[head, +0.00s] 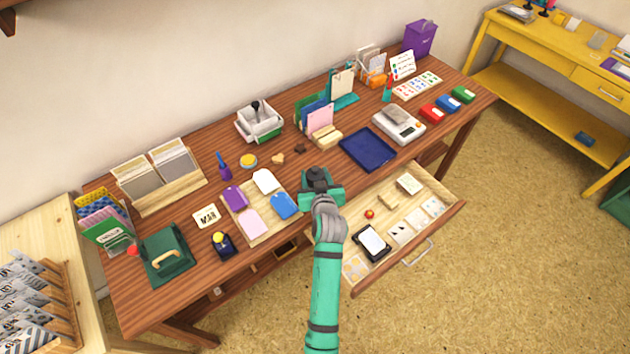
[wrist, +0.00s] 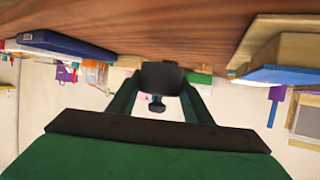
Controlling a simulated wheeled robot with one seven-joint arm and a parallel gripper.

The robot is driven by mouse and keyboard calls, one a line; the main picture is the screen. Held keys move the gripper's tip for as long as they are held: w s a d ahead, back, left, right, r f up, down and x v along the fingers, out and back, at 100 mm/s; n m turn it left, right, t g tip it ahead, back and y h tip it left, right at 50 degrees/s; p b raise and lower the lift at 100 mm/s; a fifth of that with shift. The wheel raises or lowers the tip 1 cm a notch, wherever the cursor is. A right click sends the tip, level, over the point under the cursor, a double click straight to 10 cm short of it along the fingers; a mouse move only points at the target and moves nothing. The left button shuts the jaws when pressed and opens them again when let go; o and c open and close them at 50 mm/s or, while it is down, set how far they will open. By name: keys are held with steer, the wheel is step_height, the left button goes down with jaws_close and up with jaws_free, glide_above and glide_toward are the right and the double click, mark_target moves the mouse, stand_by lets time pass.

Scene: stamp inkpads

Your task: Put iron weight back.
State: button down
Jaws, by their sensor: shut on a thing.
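The iron weight (head: 316,176) is a small black block with a knob. In the wrist view the weight (wrist: 162,77) sits between the two green fingers of my gripper (wrist: 160,95), and its knob points away from the wood surface. My gripper (head: 320,190) is shut on the weight at the front edge of the brown desk (head: 340,133), left of the open drawer (head: 434,214). I cannot tell whether the weight touches the desk. The wrist picture is upside down, with the wood along its top.
A wooden tray (head: 262,239) with coloured pads lies just left of my gripper. A dark blue tray (head: 367,149) and a scale (head: 398,125) stand to the right. The open drawer holds a dark-framed pad (head: 372,243) and cards. Small brown pieces lie behind my gripper.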

mark_target(315, 180)
steer(key=shift+w+f, duration=0.15)
steer(key=shift+f, duration=1.35)
steer(key=c, duration=0.9)
jaws_free()
steer(key=shift+f, duration=0.2)
steer(key=shift+r, duration=0.1)
steer(key=v, duration=1.2)
steer(key=shift+a, duration=0.1)
steer(key=s+f+m+h, duration=0.1)
steer(key=s+f, duration=0.1)
steer(key=s, duration=0.8)
steer(key=s+f+m+h, duration=0.1)
steer(key=s+f, duration=0.1)
steer(key=s, duration=0.7)
steer(key=s+r, duration=0.2)
steer(key=s, duration=0.4)
steer(key=s+a+r+t, duration=0.1)
steer(key=s+r, duration=0.2)
steer(key=s, duration=0.3)
steer(key=s+r+t, duration=0.1)
steer(key=s+r, duration=0.2)
steer(key=s, duration=0.3)
steer(key=shift+s+a+r, duration=0.1)
steer(key=shift+a, duration=0.2)
